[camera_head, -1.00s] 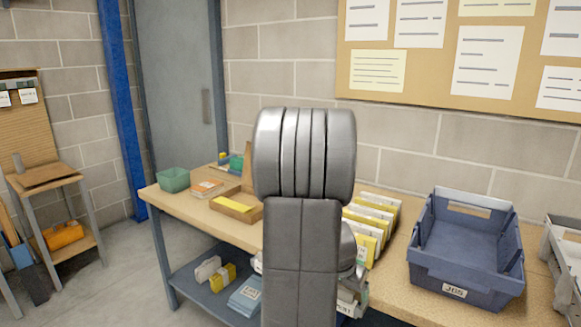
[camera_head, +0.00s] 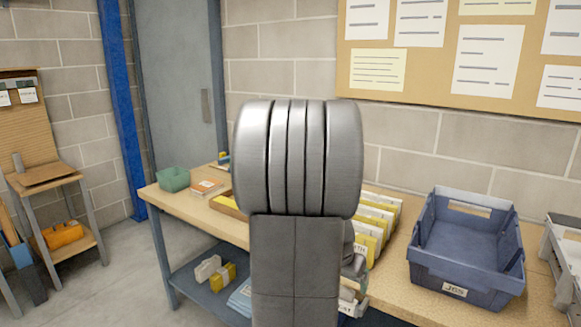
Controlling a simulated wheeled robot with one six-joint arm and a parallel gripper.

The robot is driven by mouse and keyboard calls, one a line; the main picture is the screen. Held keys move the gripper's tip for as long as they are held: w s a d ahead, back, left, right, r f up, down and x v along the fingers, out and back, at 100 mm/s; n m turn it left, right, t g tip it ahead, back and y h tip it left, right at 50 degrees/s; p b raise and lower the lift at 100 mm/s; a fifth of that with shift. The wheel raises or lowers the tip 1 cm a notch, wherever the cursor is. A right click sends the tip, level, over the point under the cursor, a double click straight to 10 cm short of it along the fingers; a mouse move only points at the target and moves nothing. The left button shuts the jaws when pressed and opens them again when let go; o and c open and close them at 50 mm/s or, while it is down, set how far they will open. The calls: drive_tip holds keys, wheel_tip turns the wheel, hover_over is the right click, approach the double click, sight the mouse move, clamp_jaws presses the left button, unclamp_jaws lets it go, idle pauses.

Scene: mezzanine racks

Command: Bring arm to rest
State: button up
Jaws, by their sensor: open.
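My grey arm stands upright in the middle of the picture, its thick ribbed joint at the top and a broad link below. My gripper (camera_head: 355,283) is mostly hidden behind this link. Only a small grey part of it shows at the link's right edge, over the workbench. It is open. Nothing can be seen held in it, though the space between the fingers is hidden.
A wooden-topped workbench (camera_head: 397,287) carries a blue bin (camera_head: 466,284), upright yellow and white files (camera_head: 377,218), a green tray (camera_head: 172,179) and an orange-white box (camera_head: 206,187). Its lower shelf (camera_head: 190,283) holds small items. Bare floor (camera_head: 125,285) lies at left.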

drive_tip(key=v, duration=0.8)
drive_tip(key=b+x, duration=0.1)
drive_tip(key=x, duration=1.2)
drive_tip(key=shift+s, duration=0.1)
drive_tip(key=shift+d+r+p, duration=0.1)
drive_tip(key=shift+p, duration=0.4)
wheel_tip(320, 180, up, 3)
drive_tip(key=p, duration=0.3)
drive_tip(key=shift+r, duration=0.15)
drive_tip(key=shift+r+p, duration=0.5)
drive_tip(key=shift+p, duration=0.2)
drive_tip(key=s+a+b, duration=0.7)
drive_tip(key=s, duration=0.3)
drive_tip(key=shift+s+a+f, duration=0.25)
drive_tip(key=shift+s+f, duration=0.05)
drive_tip(key=shift+f, duration=0.1)
